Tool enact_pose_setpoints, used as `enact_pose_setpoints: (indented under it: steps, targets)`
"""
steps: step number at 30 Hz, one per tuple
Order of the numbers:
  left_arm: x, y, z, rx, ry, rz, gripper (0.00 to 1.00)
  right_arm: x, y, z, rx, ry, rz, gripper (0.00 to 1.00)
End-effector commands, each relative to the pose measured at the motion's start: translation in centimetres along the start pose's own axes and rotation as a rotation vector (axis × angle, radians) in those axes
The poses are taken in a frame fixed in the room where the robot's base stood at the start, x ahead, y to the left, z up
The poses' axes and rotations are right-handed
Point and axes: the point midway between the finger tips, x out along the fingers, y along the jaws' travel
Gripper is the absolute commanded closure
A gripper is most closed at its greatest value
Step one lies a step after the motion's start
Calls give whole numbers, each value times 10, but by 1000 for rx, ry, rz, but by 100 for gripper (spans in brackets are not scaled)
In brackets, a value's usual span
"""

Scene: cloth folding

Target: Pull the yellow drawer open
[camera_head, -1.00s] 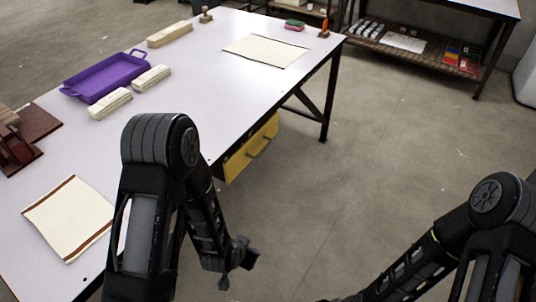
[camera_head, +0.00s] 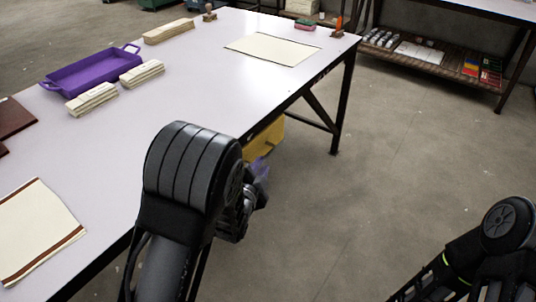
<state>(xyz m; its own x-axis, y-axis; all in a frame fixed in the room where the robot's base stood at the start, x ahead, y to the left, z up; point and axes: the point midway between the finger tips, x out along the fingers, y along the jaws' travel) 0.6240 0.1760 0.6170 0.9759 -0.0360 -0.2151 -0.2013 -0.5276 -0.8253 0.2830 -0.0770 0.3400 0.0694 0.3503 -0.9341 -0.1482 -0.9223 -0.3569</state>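The yellow drawer (camera_head: 266,138) sits under the long edge of the white table, mostly hidden behind the tabletop and my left arm. Only part of its yellow front shows, and I cannot see its handle now. My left gripper (camera_head: 257,180) is just below and in front of the drawer, partly hidden by my own forearm. Something pale purple shows at its tip; I cannot tell what it is, whether the fingers are open or shut, or whether they touch the drawer. My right arm shows at the lower right, but its gripper is out of view.
The white table (camera_head: 190,95) carries a purple tray (camera_head: 92,72), several folded cream cloths, a flat cream cloth (camera_head: 272,49) and a brown-striped cloth (camera_head: 38,230). A dark table leg (camera_head: 341,105) stands beyond the drawer. The floor (camera_head: 400,165) to the right is clear.

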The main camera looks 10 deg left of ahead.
Motion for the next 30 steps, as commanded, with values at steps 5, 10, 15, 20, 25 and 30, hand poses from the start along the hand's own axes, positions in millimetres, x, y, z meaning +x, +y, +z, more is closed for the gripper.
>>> enact_pose_setpoints:
  steps: [5, 10, 15, 20, 25, 30]
  targets:
    - [13, 1, 1, 1, 0, 0, 80, 4, 2, -1, 1, 2, 1, 60]
    - [38, 2, 2, 0, 0, 0, 80, 8, 5, -2, 3, 6, 3, 60]
    - [64, 2, 2, 0, 0, 0, 80, 13, 8, -4, 5, 10, 4, 60]
    - [76, 2, 1, -1, 0, 2, 80, 14, 9, -5, 7, 11, 5, 60]
    - [77, 1, 0, -2, 0, 2, 80, 14, 9, -5, 7, 12, 5, 60]
    - [77, 1, 0, -2, 0, 2, 85, 14, 9, -5, 6, 11, 5, 60]
